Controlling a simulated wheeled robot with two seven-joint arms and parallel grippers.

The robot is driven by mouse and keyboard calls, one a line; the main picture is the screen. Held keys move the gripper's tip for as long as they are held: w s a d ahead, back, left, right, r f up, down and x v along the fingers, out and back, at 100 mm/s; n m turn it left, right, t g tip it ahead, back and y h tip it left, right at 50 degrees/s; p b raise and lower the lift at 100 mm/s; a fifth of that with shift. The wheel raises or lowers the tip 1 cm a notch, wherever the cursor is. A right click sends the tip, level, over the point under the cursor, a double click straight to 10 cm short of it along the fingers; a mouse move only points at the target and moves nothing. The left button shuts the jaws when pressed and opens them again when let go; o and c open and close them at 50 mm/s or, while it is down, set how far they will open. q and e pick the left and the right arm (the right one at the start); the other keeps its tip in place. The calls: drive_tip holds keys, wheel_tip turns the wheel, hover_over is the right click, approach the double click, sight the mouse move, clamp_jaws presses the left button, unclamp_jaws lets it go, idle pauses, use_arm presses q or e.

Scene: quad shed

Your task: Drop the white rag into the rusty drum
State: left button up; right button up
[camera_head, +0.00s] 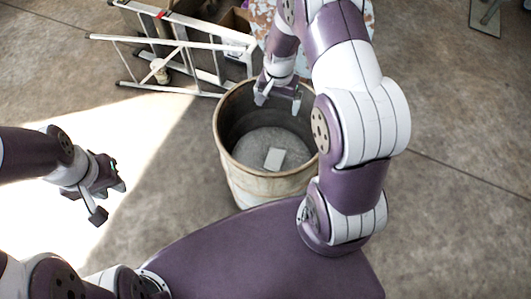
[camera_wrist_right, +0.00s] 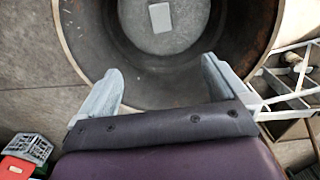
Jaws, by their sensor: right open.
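The rusty drum (camera_head: 233,172) stands on the floor just in front of my base, open at the top. The white rag (camera_head: 274,158) lies flat as a small pale rectangle on the drum's bottom. It also shows in the right wrist view (camera_wrist_right: 160,17). My right gripper (camera_head: 278,98) is open and empty above the drum's far rim, its fingers apart in the right wrist view (camera_wrist_right: 162,82). It is well above the rag and does not touch it. My left gripper (camera_head: 108,200) is out to the left over the sunlit floor, with its fingers apart and nothing between them.
A white folding ladder (camera_head: 185,42) lies behind the drum, with a brown box (camera_head: 236,20) beside it. The floor left and right of the drum is clear.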

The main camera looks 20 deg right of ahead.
wheel_tip(320, 180, up, 5)
drive_tip(key=shift+r+p, duration=0.2)
drive_tip(key=shift+p, duration=0.15)
